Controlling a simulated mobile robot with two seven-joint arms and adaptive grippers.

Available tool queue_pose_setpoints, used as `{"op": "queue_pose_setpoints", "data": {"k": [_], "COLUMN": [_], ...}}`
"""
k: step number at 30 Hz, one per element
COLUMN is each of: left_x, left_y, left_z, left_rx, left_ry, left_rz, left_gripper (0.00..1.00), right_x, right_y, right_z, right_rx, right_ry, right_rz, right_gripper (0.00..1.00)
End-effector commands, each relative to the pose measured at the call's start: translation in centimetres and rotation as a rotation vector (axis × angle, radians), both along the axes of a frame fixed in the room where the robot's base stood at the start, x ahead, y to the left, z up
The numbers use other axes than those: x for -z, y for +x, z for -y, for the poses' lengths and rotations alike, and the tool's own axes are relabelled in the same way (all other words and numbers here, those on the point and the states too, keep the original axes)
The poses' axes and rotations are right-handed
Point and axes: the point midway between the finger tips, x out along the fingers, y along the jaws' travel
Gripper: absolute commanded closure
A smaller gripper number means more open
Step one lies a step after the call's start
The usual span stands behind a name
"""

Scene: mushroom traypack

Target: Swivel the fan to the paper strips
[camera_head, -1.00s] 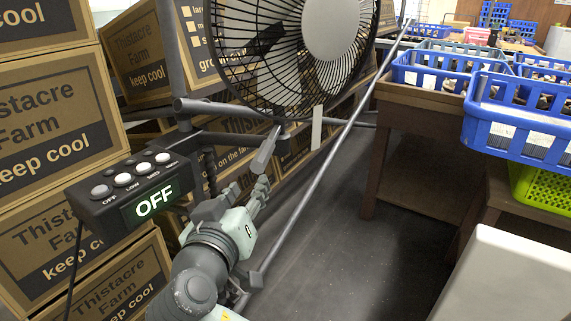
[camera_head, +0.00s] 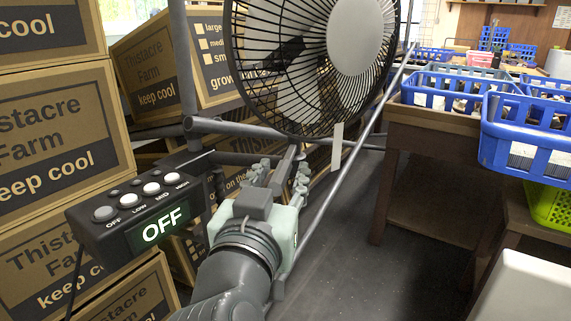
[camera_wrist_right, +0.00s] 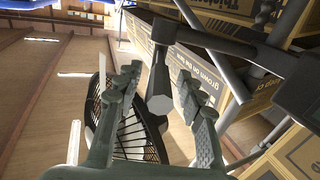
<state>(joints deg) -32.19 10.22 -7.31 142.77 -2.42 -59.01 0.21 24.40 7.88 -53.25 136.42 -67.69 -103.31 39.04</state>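The fan (camera_head: 320,50), with a black wire cage and pale grey hub, faces the right side of the head view. A dark grey handle (camera_head: 285,165) sticks out below the cage; its blunt end shows in the right wrist view (camera_wrist_right: 160,100). My right gripper (camera_head: 281,178) is open, with one finger on each side of the handle; in the wrist view gaps show between handle and fingers (camera_wrist_right: 158,88). One pale strip (camera_head: 337,147) hangs at the cage's lower edge; I cannot tell whether it is a paper strip. My left gripper is not in view.
A control box (camera_head: 95,235) reading OFF stands at the left, close to my right arm. Cardboard boxes (camera_head: 60,130) are stacked behind it. Blue crates (camera_head: 530,130) stand on wooden tables (camera_head: 430,118) at the right. A grey pole crosses by the fan; the dark floor between is clear.

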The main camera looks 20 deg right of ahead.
Motion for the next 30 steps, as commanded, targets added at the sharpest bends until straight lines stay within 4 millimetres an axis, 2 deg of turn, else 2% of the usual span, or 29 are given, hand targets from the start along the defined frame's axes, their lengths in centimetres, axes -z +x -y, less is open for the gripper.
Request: {"op": "queue_pose_setpoints", "data": {"k": [6, 17, 26, 30], "left_x": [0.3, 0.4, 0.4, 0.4], "left_y": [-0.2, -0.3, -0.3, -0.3], "left_z": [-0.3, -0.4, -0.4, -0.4], "left_rx": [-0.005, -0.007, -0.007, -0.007], "left_ry": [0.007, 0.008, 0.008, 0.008], "left_rz": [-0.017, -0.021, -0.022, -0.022], "left_gripper": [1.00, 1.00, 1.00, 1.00], "right_x": [0.0, 0.0, 0.0, 0.0], "right_y": [2.3, 2.7, 2.7, 2.7], "right_z": [1.4, 1.6, 1.6, 1.6], "right_rx": [0.001, -0.001, -0.001, -0.001], "right_ry": [-0.001, 0.001, 0.001, 0.001], "right_rz": [0.000, -0.001, -0.001, -0.001], "right_gripper": [0.61, 0.62, 1.00, 1.00]}}
